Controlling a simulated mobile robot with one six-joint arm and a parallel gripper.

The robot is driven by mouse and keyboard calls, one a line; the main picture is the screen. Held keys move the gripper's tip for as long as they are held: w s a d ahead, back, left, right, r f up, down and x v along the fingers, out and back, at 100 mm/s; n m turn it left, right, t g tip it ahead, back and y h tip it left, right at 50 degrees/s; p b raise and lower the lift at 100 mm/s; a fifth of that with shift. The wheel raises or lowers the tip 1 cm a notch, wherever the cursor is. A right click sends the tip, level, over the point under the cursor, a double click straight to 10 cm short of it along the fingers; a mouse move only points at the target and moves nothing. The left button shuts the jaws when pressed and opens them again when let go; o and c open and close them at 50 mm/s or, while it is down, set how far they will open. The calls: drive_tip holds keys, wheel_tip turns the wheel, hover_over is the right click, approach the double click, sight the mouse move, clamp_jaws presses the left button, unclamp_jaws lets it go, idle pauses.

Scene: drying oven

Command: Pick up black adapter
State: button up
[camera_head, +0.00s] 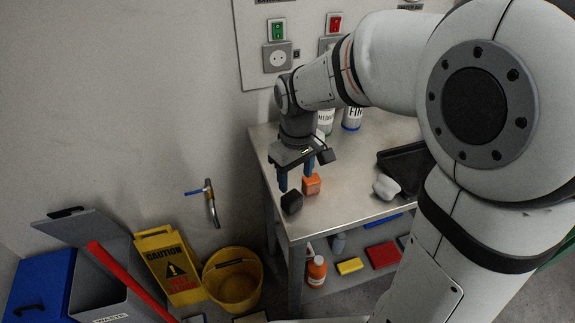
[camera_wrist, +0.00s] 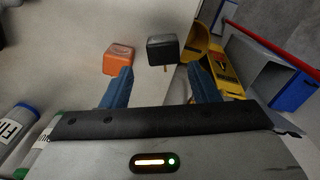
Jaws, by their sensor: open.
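The black adapter (camera_head: 291,202) is a small dark block on the near left edge of the metal table (camera_head: 350,180). In the wrist view the black adapter (camera_wrist: 162,49) shows ahead of my fingers, between their lines, with a small pin on its lower side. My gripper (camera_head: 296,172) points down above the table, a little behind and above the adapter. Its two blue fingers are apart with nothing between them, as the wrist view (camera_wrist: 158,86) also shows. An orange block (camera_head: 312,184) sits just right of the adapter, and it also shows in the wrist view (camera_wrist: 118,59).
A white lump (camera_head: 386,187) and a black tray (camera_head: 404,165) are on the table's right. Bottles (camera_head: 352,118) stand at the back by the wall. A yellow bucket (camera_head: 233,284), caution sign (camera_head: 168,268) and waste bin (camera_head: 102,290) are on the floor left of the table.

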sight(292, 197)
drive_tip(key=f, duration=0.8)
drive_tip(key=shift+w+a+f, duration=0.1)
drive_tip(key=shift+a+f, duration=0.05)
drive_tip(key=shift+a, duration=0.2)
drive_tip(key=shift+c, duration=0.5)
drive_tip(key=c, duration=0.7)
drive_tip(key=shift+o, duration=0.2)
